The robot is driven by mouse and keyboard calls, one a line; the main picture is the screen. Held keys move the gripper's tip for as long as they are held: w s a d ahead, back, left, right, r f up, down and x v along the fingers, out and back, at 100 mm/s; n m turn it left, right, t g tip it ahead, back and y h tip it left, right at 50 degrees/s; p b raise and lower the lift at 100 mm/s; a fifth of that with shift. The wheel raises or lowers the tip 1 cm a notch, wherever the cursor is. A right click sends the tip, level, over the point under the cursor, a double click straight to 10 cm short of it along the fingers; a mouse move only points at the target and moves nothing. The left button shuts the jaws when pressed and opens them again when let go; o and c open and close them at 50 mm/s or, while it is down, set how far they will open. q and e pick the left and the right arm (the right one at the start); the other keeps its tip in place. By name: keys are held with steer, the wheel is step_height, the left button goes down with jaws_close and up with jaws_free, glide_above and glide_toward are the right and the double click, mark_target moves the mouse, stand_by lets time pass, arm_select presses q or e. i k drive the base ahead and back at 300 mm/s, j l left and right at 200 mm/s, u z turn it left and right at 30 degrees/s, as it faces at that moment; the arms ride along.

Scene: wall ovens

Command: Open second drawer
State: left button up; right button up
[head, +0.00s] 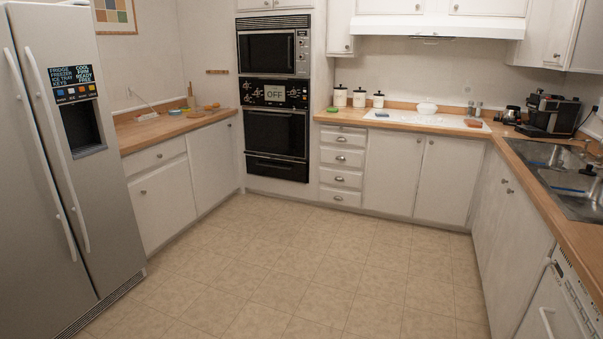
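A stack of white drawers stands under the back counter, just right of the black wall oven. Counting from the top, the second drawer (342,157) is white with a small metal cup handle at its middle. It looks shut, flush with the top drawer (343,138) above and the drawer (341,178) below. The stack is across the room from me. Neither of my grippers shows in the head view.
Wide tiled floor (290,265) lies clear before the drawers. A steel fridge (125,170) stands at left. The wall oven (276,133) is beside the stack; white cabinets (388,170) are to its right. A counter with a sink (570,180) runs along the right.

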mark_target(354, 160)
steer(key=i+z, duration=0.35)
steer(key=i, duration=1.8)
steer(key=i+u, duration=0.15)
steer(key=i, duration=0.6)
steer(key=i+u, duration=0.1)
steer(key=i, duration=0.6)
steer(key=i+l+u, duration=0.15)
steer(key=i, duration=0.6)
